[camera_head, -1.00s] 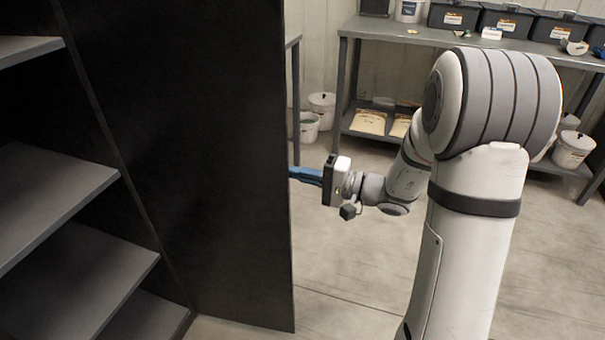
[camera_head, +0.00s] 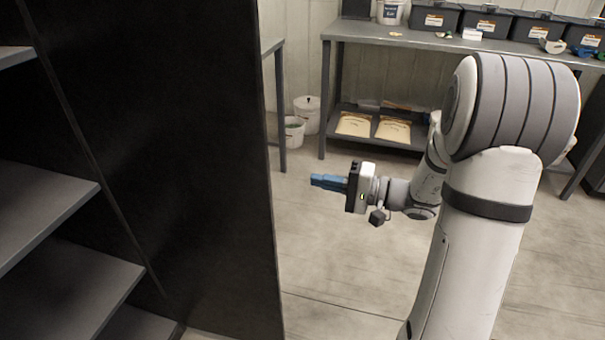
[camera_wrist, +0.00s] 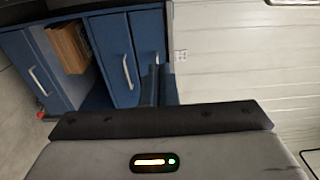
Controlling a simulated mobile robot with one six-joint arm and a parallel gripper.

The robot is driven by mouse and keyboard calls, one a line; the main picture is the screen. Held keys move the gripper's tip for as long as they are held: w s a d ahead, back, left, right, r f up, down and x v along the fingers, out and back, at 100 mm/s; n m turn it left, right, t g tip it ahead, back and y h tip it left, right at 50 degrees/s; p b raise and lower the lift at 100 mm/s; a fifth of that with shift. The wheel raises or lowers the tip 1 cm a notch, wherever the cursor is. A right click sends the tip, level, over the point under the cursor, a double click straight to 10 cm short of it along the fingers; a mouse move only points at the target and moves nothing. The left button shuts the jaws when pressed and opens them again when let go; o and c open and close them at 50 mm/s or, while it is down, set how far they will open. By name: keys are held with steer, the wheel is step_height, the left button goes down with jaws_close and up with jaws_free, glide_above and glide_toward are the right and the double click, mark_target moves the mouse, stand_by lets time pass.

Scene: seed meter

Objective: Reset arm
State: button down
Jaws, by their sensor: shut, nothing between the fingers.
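My gripper (camera_head: 318,181) has blue fingers and shows in the middle of the head view. It points left toward the dark cabinet, with a gap of bare floor between the fingertips and the cabinet's edge. The fingers are closed and hold nothing. My arm is folded in front of the head camera, its elbow high on the right. In the wrist view the blue fingers (camera_wrist: 160,87) stick up past the dark gripper body.
A dark cabinet (camera_head: 170,170) with open shelves (camera_head: 40,207) fills the left. A grey workbench (camera_head: 400,38) with several dark bins (camera_head: 436,18) stands at the back. White buckets (camera_head: 306,114) stand on the floor. The wrist view shows a blue drawer unit (camera_wrist: 118,60) and a pale wall.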

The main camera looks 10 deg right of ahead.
steer(key=s+a+r+n+g+h+p, duration=0.2)
steer(key=s+r+g+h+p, duration=0.1)
steer(key=s+r+g+p, duration=0.25)
steer(key=s+a+r+n+g+h+p, duration=0.1)
steer(key=s+a+r+g+h+p, duration=0.25)
steer(key=s+p, duration=0.4)
steer(key=s+d+r+n+t+h+p, duration=0.1)
steer(key=s+d+r+t+h+p, duration=0.1)
steer(key=s+d+r+h+p, duration=0.1)
steer(key=s+d+r+t+h+p, duration=0.2)
steer(key=s+d+r+h+p, duration=0.2)
steer(key=r, duration=0.5)
steer(key=d+h+p, duration=0.2)
steer(key=h, duration=0.1)
steer(key=shift+n, duration=0.4)
steer(key=shift+s+d, duration=0.1)
